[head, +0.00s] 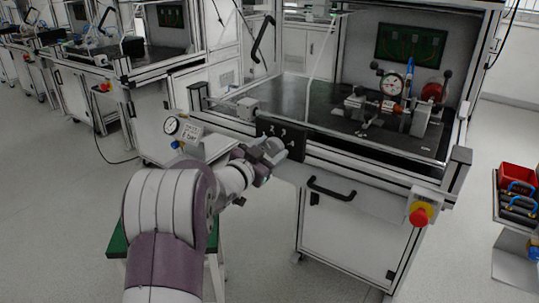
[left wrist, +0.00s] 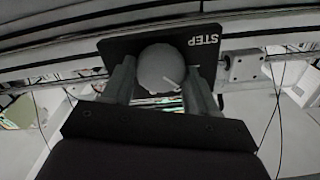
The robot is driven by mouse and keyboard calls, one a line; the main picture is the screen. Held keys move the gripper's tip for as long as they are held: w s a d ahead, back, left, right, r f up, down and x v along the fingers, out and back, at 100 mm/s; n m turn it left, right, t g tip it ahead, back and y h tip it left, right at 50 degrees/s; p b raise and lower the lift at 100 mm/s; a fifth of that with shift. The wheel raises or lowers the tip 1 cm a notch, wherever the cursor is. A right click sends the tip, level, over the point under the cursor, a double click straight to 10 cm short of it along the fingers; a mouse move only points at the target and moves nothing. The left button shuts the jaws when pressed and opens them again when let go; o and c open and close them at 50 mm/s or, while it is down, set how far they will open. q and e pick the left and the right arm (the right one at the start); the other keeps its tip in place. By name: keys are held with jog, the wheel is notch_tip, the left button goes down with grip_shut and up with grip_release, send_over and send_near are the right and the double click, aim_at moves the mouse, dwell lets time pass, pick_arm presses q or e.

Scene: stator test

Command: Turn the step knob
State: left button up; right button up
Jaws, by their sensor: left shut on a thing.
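The step knob (left wrist: 160,68) is a round grey knob with a light pointer line, on a black panel (left wrist: 117,45) lettered STEP in the left wrist view. In the head view the black panel (head: 268,128) sits on the front edge of the test bench. My left gripper (left wrist: 160,82) is shut on the knob, one finger on each side of it. In the head view my left gripper (head: 268,150) reaches the panel from the front and hides most of the knob. My right gripper is not in view.
The bench top (head: 310,98) carries a fixture with a dial gauge (head: 391,85) at the right. A black handle (head: 331,188) and a red emergency button (head: 421,214) are on the bench front. Red bins (head: 517,178) are at far right.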

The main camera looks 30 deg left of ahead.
pick_arm(q)
jog(key=shift+d+f+m+b, duration=0.15)
jog(key=shift+m+b, duration=1)
jog(key=shift+m, duration=0.95)
jog(key=o, duration=1.1)
jog(key=shift+c, duration=0.2)
jog(key=shift+s, duration=0.1)
